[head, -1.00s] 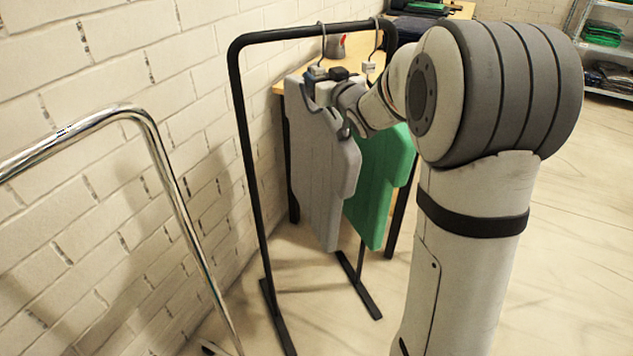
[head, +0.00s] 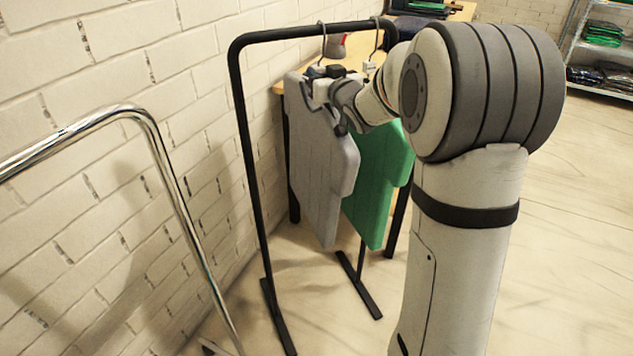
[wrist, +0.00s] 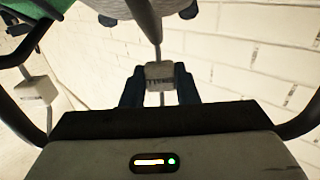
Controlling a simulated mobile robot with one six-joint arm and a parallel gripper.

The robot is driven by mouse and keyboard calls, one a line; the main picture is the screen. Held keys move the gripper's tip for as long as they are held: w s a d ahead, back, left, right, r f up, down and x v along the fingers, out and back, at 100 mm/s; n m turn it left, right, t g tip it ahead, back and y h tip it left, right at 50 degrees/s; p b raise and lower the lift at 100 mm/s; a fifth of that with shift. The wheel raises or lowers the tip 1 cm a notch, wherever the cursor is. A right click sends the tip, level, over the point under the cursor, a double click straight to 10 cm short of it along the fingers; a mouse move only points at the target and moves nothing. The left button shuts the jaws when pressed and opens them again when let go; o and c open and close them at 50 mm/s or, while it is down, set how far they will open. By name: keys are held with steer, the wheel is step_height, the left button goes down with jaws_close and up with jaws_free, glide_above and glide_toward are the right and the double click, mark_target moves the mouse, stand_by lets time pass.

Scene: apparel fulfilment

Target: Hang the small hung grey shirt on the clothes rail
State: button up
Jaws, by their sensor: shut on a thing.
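The grey shirt (head: 322,165) hangs upright on its hanger in the head view, in front of the green shirt. My gripper (head: 325,72) is at the top of it, shut on the block at the hanger's neck. In the wrist view my gripper (wrist: 159,85) has a finger on each side of this pale block (wrist: 160,72). The hanger's hook (head: 322,38) rises to the top bar of the black clothes rail (head: 285,34). I cannot tell whether the hook rests on the bar.
The green shirt (head: 378,185) hangs on the black rail just right of the grey one. A chrome rail (head: 168,165) stands at the left front. A brick wall (head: 120,60) runs along the left. A wooden table (head: 462,12) is behind. Floor at right is clear.

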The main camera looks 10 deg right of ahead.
mark_target(322, 57)
steer(key=shift+c, duration=0.7)
steer(key=shift+r, duration=0.2)
steer(key=shift+r+p, duration=1.25)
steer(key=shift+r, duration=0.4)
steer(key=v, duration=0.6)
steer(key=shift+b, duration=0.35)
steer(key=shift+s, duration=0.1)
